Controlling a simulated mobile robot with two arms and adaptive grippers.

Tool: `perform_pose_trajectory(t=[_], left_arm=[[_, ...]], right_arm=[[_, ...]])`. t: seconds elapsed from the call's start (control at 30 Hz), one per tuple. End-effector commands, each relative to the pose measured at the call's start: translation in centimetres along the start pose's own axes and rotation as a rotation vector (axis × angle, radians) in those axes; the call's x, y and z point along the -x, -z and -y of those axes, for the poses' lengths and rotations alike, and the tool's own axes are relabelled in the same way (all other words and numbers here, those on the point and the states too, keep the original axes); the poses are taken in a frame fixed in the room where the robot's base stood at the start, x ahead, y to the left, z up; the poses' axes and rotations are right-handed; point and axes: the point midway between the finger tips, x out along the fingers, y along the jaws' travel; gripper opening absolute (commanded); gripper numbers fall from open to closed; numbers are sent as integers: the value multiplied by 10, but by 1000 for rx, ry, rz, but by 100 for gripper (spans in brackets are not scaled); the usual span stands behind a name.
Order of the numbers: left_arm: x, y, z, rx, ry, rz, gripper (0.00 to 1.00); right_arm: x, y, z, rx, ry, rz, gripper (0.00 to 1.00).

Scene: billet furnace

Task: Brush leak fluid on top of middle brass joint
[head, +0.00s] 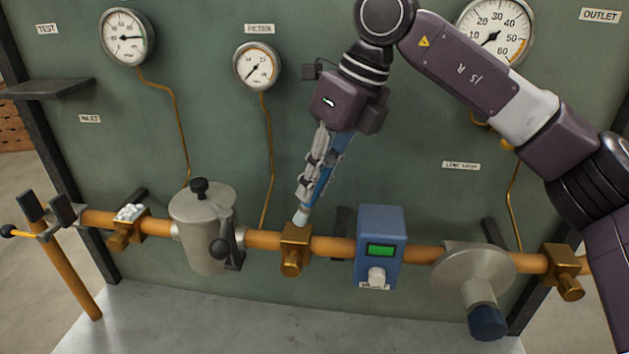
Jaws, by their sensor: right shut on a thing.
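The middle brass joint (294,250) sits on the orange pipe between the grey filter canister and the blue box. My right gripper (312,180) points down above it, shut on a brush (333,165) with a blue handle. The brush's pale tip (301,215) is at the top of the middle joint; whether it touches cannot be told. No white foam shows on this joint. The left brass joint (122,238) has white foam (131,212) on top. The right brass joint (563,272) looks bare. My left gripper is not in view.
The filter canister (205,230) stands left of the middle joint, and the blue box (380,245) with a green display stands right. A round grey regulator (473,275) is further right. Gauges and thin copper tubes line the green panel. The grey bench (220,325) below is clear.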

Motion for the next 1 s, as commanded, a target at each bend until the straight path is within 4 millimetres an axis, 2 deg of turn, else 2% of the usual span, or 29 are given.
perform_pose_trajectory(t=[0.17, 0.67, 1.0], left_arm=[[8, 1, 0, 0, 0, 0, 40], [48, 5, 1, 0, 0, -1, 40], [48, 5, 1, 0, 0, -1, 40]], right_arm=[[9, -3, -2, 0, 0, 1, 0], [56, -17, -12, 1, 0, 1, 0], [57, -17, -12, 0, 0, 0, 0]])
